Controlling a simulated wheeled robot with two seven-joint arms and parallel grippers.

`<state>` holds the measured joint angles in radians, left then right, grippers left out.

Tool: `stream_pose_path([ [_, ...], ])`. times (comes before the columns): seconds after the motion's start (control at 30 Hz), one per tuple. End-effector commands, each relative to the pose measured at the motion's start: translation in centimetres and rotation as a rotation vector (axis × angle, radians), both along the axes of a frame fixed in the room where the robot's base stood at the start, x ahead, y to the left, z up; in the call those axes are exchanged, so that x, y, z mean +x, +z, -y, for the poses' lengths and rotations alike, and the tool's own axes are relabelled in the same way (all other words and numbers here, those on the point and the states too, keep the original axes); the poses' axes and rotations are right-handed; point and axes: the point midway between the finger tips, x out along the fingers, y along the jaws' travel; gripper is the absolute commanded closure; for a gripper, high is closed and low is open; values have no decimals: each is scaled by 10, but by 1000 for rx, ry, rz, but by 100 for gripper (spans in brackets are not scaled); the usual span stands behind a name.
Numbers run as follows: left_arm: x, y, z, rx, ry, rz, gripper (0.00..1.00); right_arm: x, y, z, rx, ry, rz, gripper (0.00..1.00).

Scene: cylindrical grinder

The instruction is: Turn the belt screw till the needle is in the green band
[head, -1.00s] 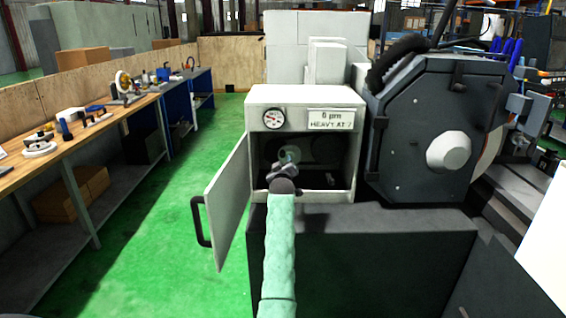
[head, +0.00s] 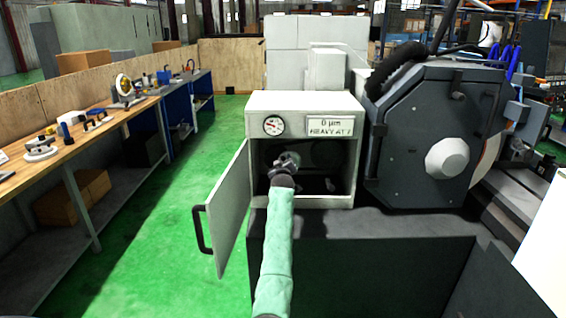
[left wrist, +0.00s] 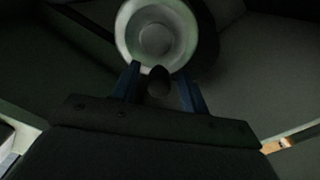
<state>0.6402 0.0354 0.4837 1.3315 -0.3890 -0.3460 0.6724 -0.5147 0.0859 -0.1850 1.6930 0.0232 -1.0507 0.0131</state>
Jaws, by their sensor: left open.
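The open machine cabinet (head: 259,193) has a round gauge (head: 273,125) on its front. Its dial has some red, but the needle and bands are too small to read. My left gripper (head: 289,158) is inside the cabinet opening. In the left wrist view, my left gripper (left wrist: 160,78) has its two blue fingers apart. A dark rounded knob (left wrist: 158,83), perhaps the belt screw, shows between them; I cannot tell whether they touch it. A pale pulley wheel (left wrist: 155,40) lies just beyond. In the head view my gripper hides the screw. My right gripper is not seen.
The cabinet door (head: 228,210) stands open to the left with a black handle. A label (head: 330,126) reads "0 µm HEAVY" and more. The dark grinder housing (head: 420,130) stands close on the right. Green floor (head: 170,240) is clear to the left, beside a long workbench (head: 120,115).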

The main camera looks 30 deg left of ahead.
Motion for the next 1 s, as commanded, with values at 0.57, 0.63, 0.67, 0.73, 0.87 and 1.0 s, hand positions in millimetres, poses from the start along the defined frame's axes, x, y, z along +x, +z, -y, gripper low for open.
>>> stream_pose_path([
  [0.57, 0, 0, 0, 2, 0, -1, 100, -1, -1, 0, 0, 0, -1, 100],
  [0.63, 0, 0, 0, 6, 0, -4, 100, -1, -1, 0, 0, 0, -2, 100],
  [0.67, 0, 0, 0, 10, 0, -6, 100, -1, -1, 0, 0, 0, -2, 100],
  [0.73, 0, 0, 0, 25, 0, -15, 100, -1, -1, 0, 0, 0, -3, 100],
  [0.87, 1, 1, 1, 71, 0, -43, 100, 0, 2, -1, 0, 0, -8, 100],
  [1.0, 2, 3, 4, 149, 0, -90, 100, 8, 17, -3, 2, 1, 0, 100],
])
